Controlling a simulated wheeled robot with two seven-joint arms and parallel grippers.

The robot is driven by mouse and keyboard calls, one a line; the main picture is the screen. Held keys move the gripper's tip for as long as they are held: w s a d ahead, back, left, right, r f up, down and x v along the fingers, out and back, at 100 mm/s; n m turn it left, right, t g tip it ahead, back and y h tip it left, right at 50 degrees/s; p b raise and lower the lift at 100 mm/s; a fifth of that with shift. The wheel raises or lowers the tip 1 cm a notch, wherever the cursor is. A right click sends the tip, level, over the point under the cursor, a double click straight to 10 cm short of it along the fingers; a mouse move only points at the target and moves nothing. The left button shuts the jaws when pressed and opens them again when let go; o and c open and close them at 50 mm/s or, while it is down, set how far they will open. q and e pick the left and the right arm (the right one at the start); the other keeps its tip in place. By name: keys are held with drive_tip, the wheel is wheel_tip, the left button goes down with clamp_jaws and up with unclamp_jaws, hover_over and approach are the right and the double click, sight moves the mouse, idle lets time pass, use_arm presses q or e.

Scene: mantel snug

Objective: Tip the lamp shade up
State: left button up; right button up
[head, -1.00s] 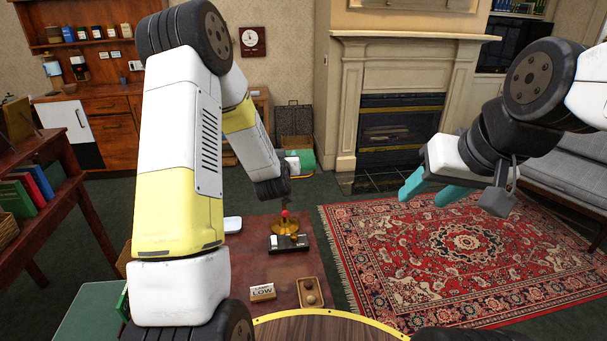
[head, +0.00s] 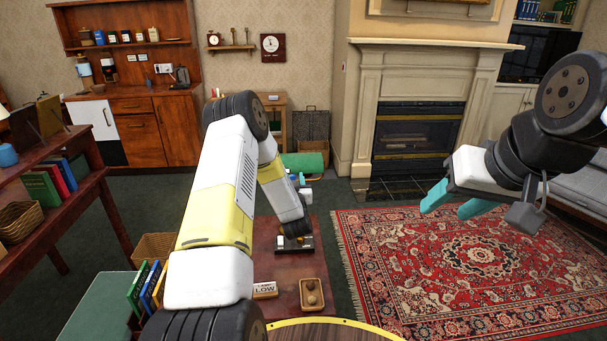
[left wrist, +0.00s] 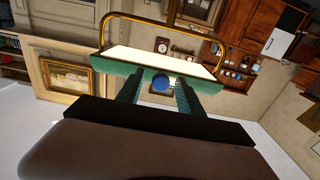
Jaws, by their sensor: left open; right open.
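The lamp shade (head: 305,158) is a green half-cylinder beyond my left arm in the head view. In the left wrist view the shade (left wrist: 112,70) shows its green rim and bright cream underside, with a brass bow above it. My left gripper (left wrist: 160,92) is open, its two teal fingers pointing at the green rim. A blue ball (left wrist: 160,84) shows between the fingers. I cannot tell whether the fingers touch the rim. In the head view the left gripper (head: 303,181) is small and partly hidden just below the shade. My right gripper (head: 452,202) is open and empty above the rug.
A low red-brown table (head: 275,270) holds a black object (head: 297,246), a sign reading LOW (head: 265,290) and a small wooden tray (head: 312,294). My left arm hides part of the table. The red rug (head: 470,255) to the right is clear.

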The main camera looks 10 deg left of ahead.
use_arm(q)
drive_tip(key=shift+w+a, duration=0.15)
drive_tip(key=shift+w, duration=0.3)
clamp_jaws()
idle(1.1)
